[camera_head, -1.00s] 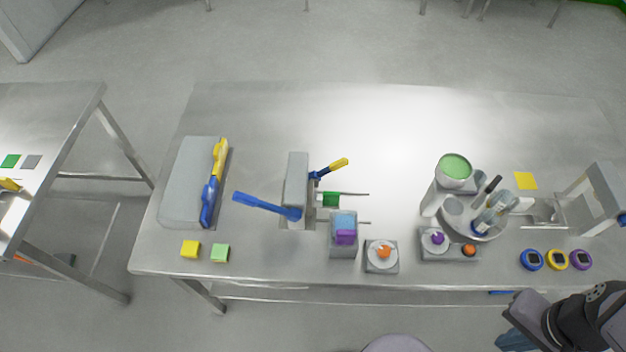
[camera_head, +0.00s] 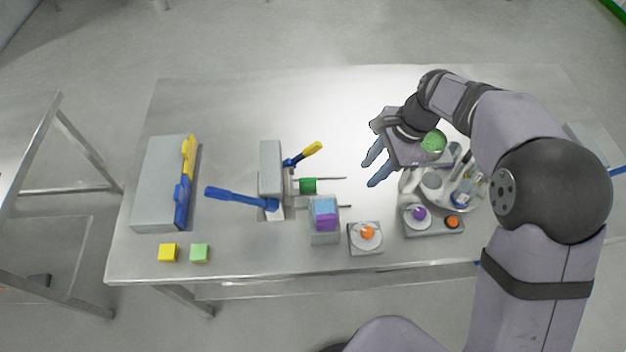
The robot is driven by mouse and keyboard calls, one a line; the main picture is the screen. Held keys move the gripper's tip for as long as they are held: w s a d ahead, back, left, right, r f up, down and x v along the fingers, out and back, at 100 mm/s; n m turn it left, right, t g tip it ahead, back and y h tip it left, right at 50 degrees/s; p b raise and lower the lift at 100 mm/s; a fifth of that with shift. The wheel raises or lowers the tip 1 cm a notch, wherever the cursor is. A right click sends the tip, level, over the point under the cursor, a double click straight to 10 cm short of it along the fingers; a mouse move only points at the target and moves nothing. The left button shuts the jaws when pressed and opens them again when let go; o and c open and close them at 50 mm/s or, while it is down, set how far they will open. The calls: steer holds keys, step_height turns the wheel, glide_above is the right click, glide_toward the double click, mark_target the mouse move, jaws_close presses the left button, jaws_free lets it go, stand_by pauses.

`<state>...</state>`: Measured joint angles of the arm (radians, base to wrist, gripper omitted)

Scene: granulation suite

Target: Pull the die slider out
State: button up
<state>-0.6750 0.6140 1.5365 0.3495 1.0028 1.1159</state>
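The press (camera_head: 270,172) is a grey upright block with a long blue lever (camera_head: 236,198) to the left and a yellow-and-blue handle (camera_head: 303,154) at the upper right.
A grey box with a light-blue and purple block (camera_head: 325,217) stands just in front of the rods. An orange-knobbed unit (camera_head: 366,238) is right of it. A carousel of vessels (camera_head: 463,190) stands behind my arm. The table behind the press is clear.

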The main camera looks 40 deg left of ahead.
steer(key=m+g, duration=0.1)
steer(key=m, duration=0.1)
glide_above(308, 179)
steer(key=w+d, duration=0.2)
step_height(308, 179, down, 2)
steer(key=shift+p+x, duration=0.85)
steer(key=shift+x, duration=2.95)
steer(key=shift+a, duration=0.1)
jaws_close()
